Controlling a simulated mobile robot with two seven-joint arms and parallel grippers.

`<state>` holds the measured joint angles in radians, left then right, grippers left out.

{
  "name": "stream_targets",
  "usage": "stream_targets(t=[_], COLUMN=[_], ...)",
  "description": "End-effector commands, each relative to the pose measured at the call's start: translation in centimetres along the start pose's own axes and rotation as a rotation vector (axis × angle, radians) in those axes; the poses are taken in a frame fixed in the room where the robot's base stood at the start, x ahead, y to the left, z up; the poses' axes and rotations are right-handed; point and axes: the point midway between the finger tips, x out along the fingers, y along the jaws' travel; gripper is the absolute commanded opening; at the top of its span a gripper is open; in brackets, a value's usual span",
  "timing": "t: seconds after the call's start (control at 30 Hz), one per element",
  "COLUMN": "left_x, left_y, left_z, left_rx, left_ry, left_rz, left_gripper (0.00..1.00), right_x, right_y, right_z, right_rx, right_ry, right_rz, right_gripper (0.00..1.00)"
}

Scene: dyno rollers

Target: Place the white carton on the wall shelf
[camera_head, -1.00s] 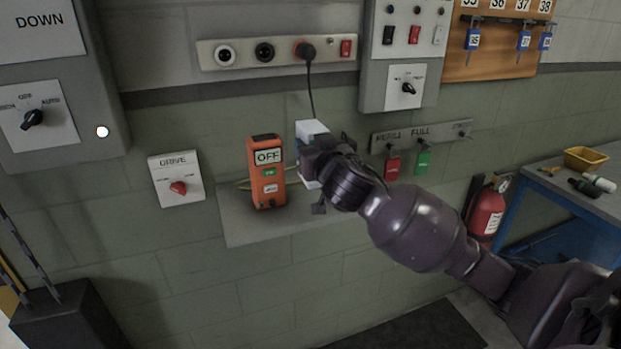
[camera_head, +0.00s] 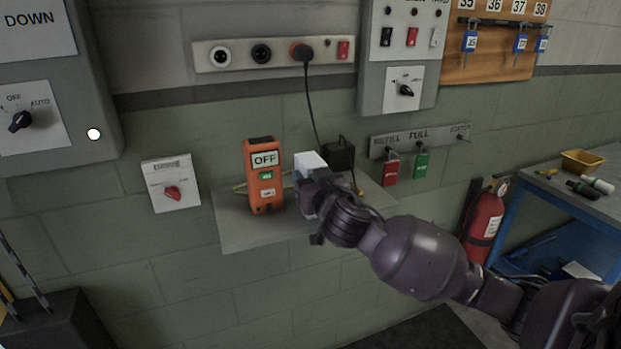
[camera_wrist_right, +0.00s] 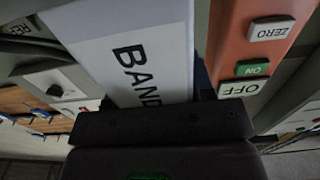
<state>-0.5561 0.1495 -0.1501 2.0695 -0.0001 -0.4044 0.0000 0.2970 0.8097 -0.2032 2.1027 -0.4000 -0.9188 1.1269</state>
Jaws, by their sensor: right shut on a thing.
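The white carton (camera_head: 310,162) is held at the grey wall shelf (camera_head: 250,233), to the right of the orange device on it. In the right wrist view the carton (camera_wrist_right: 130,45) fills the middle and shows part of dark lettering, "BAND". My right gripper (camera_head: 306,192) is shut on the carton, with the arm coming in from the right. The hand hides the carton's lower part, so I cannot tell whether its base touches the shelf. My left gripper is not in view.
The orange device (camera_head: 264,178) stands close on the carton's left, with a yellow cable behind it. A black adapter (camera_head: 340,154) with its cord is right behind the carton. Hanging red (camera_head: 391,172) and green (camera_head: 422,165) tags are farther right. The shelf's front left is bare.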

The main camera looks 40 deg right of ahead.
Motion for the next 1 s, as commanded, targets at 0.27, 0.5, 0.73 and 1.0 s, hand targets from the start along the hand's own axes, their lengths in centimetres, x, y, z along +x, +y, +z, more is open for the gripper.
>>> stream_targets(t=[0.27,0.5,0.73,1.0], left_x=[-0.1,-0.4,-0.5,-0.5], left_y=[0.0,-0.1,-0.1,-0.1], left_z=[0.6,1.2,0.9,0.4], left_rx=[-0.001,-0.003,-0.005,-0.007], left_ry=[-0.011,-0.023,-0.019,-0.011], left_rz=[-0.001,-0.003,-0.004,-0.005], left_gripper=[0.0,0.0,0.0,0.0], right_x=[0.0,0.0,-1.6,-6.6], right_y=[0.0,0.0,0.0,0.0], right_z=[0.2,0.2,-0.1,-0.1], right_rx=[0.0,0.0,0.003,0.004], right_ry=[-0.001,-0.001,-0.002,-0.002], right_rz=[0.0,0.0,-0.002,0.0], right_gripper=[0.74,0.74,0.74,0.74])
